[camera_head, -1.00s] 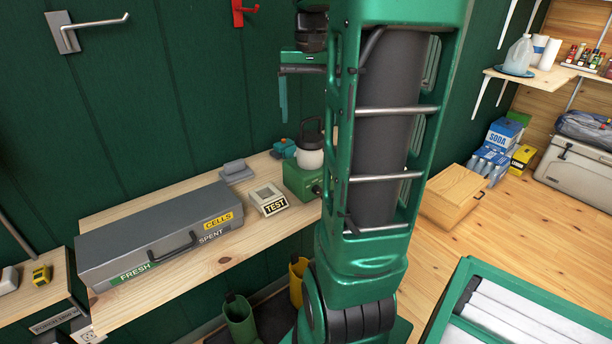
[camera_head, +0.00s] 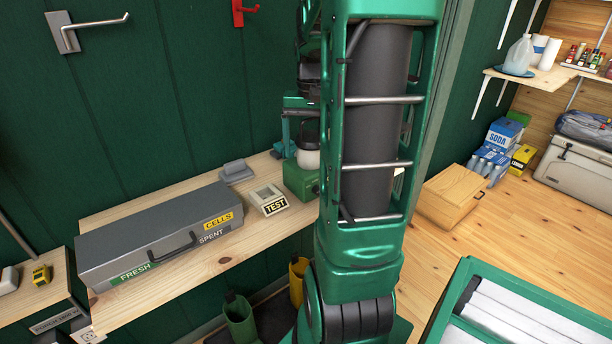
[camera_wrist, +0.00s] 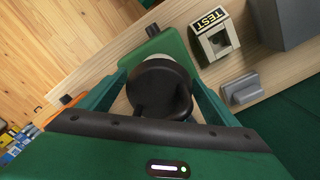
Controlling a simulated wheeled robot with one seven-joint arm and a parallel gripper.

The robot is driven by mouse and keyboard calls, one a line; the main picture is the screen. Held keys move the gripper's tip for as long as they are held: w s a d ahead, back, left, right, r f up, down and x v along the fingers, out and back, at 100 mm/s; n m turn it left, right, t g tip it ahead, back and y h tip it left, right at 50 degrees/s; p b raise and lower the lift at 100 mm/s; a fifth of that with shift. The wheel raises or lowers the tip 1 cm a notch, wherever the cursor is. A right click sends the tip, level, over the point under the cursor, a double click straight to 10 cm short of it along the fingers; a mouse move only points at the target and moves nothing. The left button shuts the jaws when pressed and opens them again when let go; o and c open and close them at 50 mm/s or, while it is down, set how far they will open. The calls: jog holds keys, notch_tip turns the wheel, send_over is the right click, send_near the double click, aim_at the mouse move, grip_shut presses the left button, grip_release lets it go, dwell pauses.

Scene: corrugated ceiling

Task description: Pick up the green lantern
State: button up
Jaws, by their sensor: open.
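The green lantern stands on the wooden bench, with a green base (camera_head: 300,178), a white globe (camera_head: 308,158) and a dark top. In the head view my arm hides its right side and my gripper covers its top. In the wrist view its round black cap (camera_wrist: 160,88) sits between the two teal fingers of my gripper (camera_wrist: 158,80), with the green base (camera_wrist: 172,47) beyond. My gripper is open, with a finger on each side of the cap. I cannot tell whether either finger touches it.
On the bench (camera_head: 262,240), a TEST device (camera_head: 268,199), a small grey block (camera_head: 236,171) and a long grey cells box (camera_head: 160,235) stand left of the lantern. The green wall (camera_head: 170,100) is close behind. Green and yellow containers (camera_head: 240,318) stand below.

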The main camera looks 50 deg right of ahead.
jog(key=shift+c, duration=0.7)
jog(key=c, duration=2)
jog(key=shift+o, duration=0.2)
jog(key=shift+r, duration=0.1)
